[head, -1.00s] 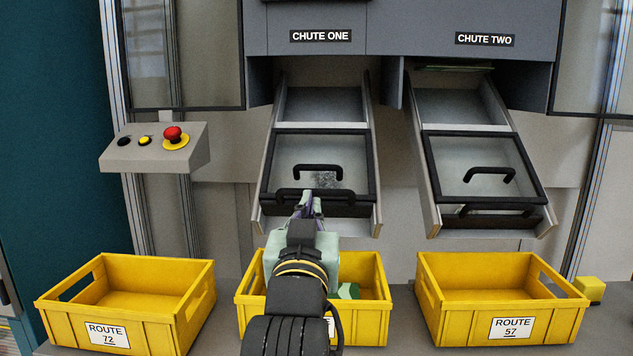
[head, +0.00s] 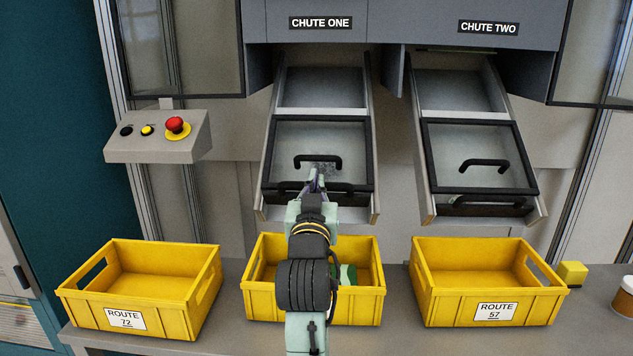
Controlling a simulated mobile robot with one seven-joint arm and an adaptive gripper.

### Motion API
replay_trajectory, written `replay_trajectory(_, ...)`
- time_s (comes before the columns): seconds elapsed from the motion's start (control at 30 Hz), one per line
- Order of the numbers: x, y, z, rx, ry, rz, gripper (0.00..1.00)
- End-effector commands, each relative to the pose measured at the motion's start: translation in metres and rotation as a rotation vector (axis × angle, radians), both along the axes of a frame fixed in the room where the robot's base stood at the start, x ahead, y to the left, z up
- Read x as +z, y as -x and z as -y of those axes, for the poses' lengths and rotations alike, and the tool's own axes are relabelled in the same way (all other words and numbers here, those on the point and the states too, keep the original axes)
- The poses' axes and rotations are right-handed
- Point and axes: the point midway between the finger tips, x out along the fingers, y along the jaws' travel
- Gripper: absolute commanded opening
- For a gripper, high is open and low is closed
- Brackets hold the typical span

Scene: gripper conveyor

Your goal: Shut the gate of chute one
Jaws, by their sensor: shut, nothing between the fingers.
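The chute one gate (head: 345,135) is a clear panel in a black frame, lying over the lower part of the sloping chute below the CHUTE ONE sign (head: 320,23). Its black handle (head: 318,159) is on the panel. A second dark bar (head: 348,187) shows at the chute's lower end, partly hidden by my gripper. My gripper (head: 317,175) is shut and empty, its tips just below the handle in the picture. I cannot tell if they touch the panel or handle. My wrist hides part of the chute's lower lip.
Chute two (head: 480,130) has a similar framed panel. Yellow crates stand left (head: 85,315), middle (head: 262,300) and right (head: 450,305); the middle one holds something green (head: 347,274). A control box (head: 155,148) with a red button is at left. A cup (head: 624,300) is at far right.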

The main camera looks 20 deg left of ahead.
Motion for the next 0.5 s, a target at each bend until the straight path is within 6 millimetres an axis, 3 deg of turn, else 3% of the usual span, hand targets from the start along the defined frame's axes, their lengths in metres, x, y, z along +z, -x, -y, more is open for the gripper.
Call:
replay_trajectory(0.37,-0.002,-0.002,0.0,0.0,0.0,0.0,0.0)
replay_trajectory(0.5,-0.018,-0.011,-0.003,-0.001,0.002,-0.003,0.0)
